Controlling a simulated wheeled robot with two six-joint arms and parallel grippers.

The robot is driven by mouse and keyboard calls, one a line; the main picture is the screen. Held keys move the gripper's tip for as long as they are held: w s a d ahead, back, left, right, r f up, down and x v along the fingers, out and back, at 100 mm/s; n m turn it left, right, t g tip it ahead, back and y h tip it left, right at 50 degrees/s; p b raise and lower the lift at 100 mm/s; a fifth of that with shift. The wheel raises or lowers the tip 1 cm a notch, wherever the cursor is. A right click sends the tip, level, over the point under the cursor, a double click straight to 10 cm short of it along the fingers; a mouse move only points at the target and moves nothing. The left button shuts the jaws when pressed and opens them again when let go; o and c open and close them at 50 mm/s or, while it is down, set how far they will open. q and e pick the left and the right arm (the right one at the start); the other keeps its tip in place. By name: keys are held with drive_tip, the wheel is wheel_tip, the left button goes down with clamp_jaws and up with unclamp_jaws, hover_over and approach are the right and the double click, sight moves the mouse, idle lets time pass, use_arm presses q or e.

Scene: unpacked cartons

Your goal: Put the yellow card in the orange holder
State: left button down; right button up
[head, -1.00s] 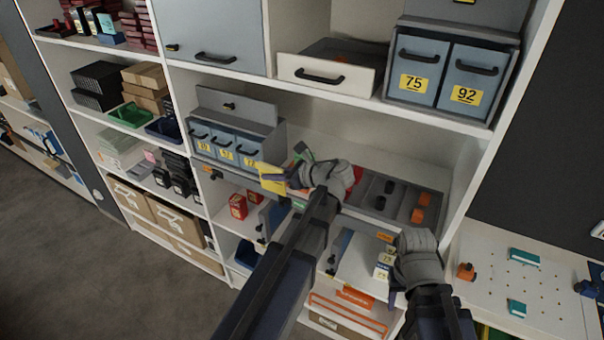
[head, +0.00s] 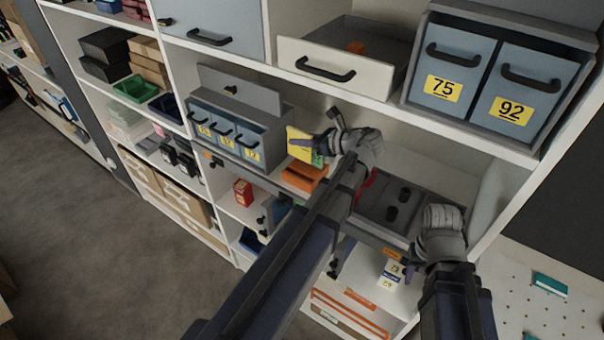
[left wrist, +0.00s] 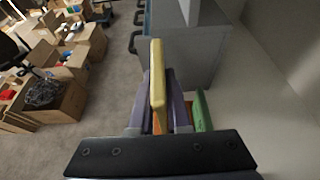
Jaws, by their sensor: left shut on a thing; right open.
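My left gripper (head: 322,147) is shut on the yellow card (head: 300,145) in the head view. The card stands about upright, above or just behind the orange holder (head: 304,178) on the shelf. I cannot tell whether the card touches the holder. In the left wrist view the yellow card (left wrist: 157,85) is edge-on between the fingers, with a bit of orange below it. A green card (left wrist: 201,110) stands just right of the fingers. My right gripper (head: 410,268) is open and empty, low in front of the shelf; its fingertips are small in view.
A grey drawer box (head: 238,132) stands left of the holder. A grey tray (head: 393,205) with black knobs lies to the right. The upper shelf with an open drawer (head: 330,70) and blue bins (head: 440,75) hangs above.

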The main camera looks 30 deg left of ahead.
sight(300, 158)
use_arm(q)
wheel_tip(300, 158, down, 6)
drive_tip(key=b, duration=0.5)
drive_tip(key=shift+b, duration=0.3)
drive_tip(key=shift+f, duration=0.1)
wheel_tip(300, 158, down, 4)
drive_tip(key=b, duration=0.3)
drive_tip(key=shift+r+b, duration=0.2)
drive_tip(key=shift+b, duration=0.15)
drive_tip(key=shift+f, duration=0.1)
drive_tip(key=c, duration=0.9)
unclamp_jaws()
